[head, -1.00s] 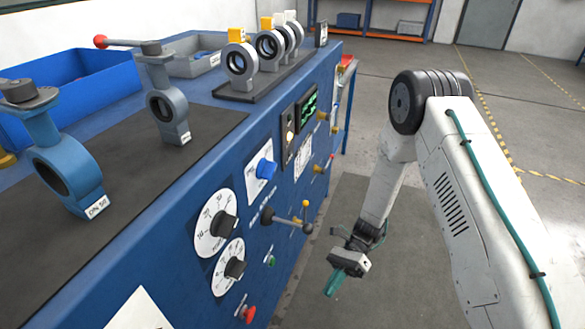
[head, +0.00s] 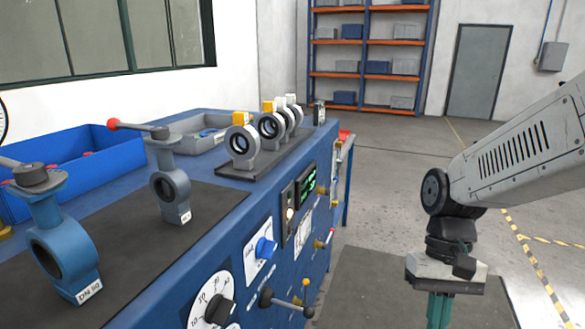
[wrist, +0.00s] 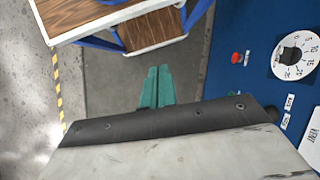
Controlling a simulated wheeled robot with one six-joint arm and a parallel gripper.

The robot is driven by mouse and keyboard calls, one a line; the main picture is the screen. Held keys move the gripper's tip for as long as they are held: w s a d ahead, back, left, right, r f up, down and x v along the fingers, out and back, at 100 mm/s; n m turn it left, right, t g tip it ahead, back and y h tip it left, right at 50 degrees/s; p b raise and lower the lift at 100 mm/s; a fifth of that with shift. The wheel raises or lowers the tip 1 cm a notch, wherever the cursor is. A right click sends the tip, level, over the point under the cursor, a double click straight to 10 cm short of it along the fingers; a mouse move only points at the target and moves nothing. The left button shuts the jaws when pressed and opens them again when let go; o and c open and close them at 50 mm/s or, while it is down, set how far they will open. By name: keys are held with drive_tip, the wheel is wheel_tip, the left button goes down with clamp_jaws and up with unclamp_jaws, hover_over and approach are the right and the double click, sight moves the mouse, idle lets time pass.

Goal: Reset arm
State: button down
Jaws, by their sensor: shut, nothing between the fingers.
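My gripper (head: 440,312) hangs at the lower right of the head view, to the right of the blue bench and apart from it. Its green fingers point down and run off the bottom of the picture. In the wrist view the green fingers (wrist: 157,88) lie side by side, shut and empty, above the grey floor mat. My white arm comes in from the right of the head view.
The blue bench (head: 240,228) bears a blue valve (head: 62,250), a grey-blue valve with a red-tipped lever (head: 171,190) and several ring valves (head: 243,146). Its front carries dials (head: 212,300) and a protruding lever (head: 290,302). A wood-topped table (wrist: 95,15) shows in the wrist view. Floor right is open.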

drive_tip(key=s+d+r+n+t+h, duration=0.1)
drive_tip(key=s+d+r+t, duration=0.2)
drive_tip(key=s+r+t, duration=0.3)
drive_tip(key=shift+s+d+r, duration=0.25)
drive_tip(key=shift+s+r, duration=0.5)
drive_tip(key=shift+r, duration=1)
